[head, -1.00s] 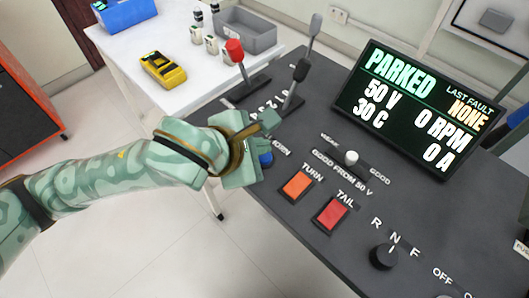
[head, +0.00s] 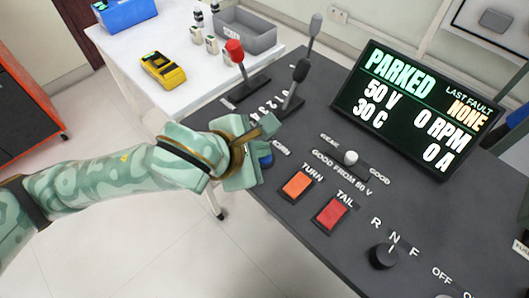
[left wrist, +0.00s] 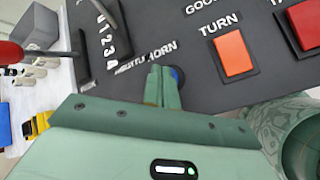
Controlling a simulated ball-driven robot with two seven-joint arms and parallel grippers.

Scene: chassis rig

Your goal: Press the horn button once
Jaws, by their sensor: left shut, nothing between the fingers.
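The horn button (head: 266,160) is a blue round button at the near left edge of the dark panel, partly hidden by my left gripper in the head view. In the left wrist view a blue sliver of the button (left wrist: 177,76) shows just past the fingertips, below the HORN label. My left gripper (head: 267,127) is shut and empty, over or beside the button. The left fingertips (left wrist: 163,70) show in the left wrist view; I cannot tell if they touch the button. My right gripper is not in view.
The panel (head: 300,235) also carries an orange TURN switch (head: 297,186), a red TAIL switch (head: 331,214), a knob (head: 383,256) and upright levers (head: 300,75). A display (head: 405,110) reads PARKED. A white table (head: 190,95) stands behind left.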

